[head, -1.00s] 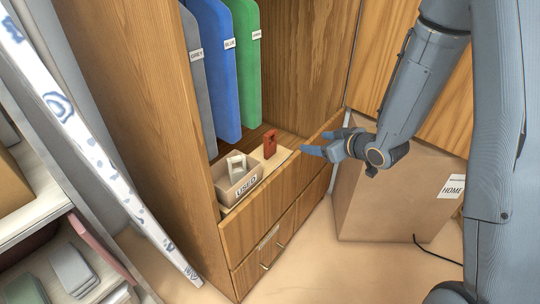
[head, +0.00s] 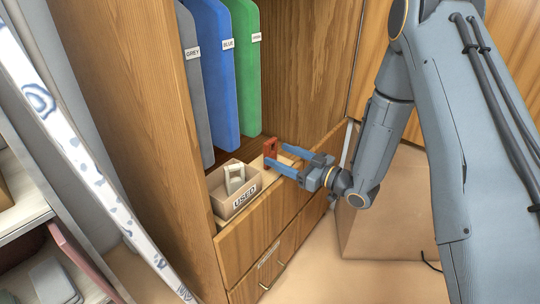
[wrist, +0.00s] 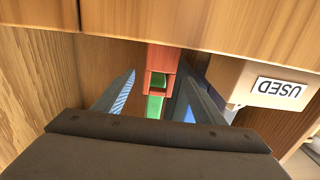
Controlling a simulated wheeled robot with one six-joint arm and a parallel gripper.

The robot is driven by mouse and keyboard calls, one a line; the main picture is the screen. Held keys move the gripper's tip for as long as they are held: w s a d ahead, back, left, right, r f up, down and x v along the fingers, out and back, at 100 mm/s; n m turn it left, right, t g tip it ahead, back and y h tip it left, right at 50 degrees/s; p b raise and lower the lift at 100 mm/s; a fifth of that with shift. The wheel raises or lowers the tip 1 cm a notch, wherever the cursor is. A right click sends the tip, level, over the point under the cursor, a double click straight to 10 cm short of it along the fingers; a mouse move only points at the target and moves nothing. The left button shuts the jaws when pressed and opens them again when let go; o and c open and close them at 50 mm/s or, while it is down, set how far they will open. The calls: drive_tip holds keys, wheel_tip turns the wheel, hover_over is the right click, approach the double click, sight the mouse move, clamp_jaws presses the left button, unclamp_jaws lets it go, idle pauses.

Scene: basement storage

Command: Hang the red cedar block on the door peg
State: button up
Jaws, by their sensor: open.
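The red cedar block (head: 270,149) stands upright on the wardrobe's inner ledge, to the right of the box marked USED. My gripper (head: 274,158) is open, with its fingers reaching in from the right at the block. In the wrist view the red block (wrist: 161,57) shows between the two spread fingers (wrist: 152,92), with an opening through it and green behind. I cannot tell whether a finger touches it. The wardrobe door (head: 405,105) shows at the right, partly behind my arm; no peg can be made out.
The USED box (head: 232,208) holds a pale block (head: 234,178) and sits close left of the red block. Grey (head: 194,85), blue (head: 217,70) and green (head: 246,70) garments hang above. The drawer front (head: 290,208) rises below my gripper. A cardboard box (head: 385,220) stands at the right.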

drive_tip(key=shift+x, duration=1)
drive_tip(key=c, duration=1.1)
drive_tip(key=shift+r, duration=0.1)
wheel_tip(320, 180, up, 10)
drive_tip(key=shift+f+p, duration=0.1)
drive_tip(key=shift+p, duration=0.35)
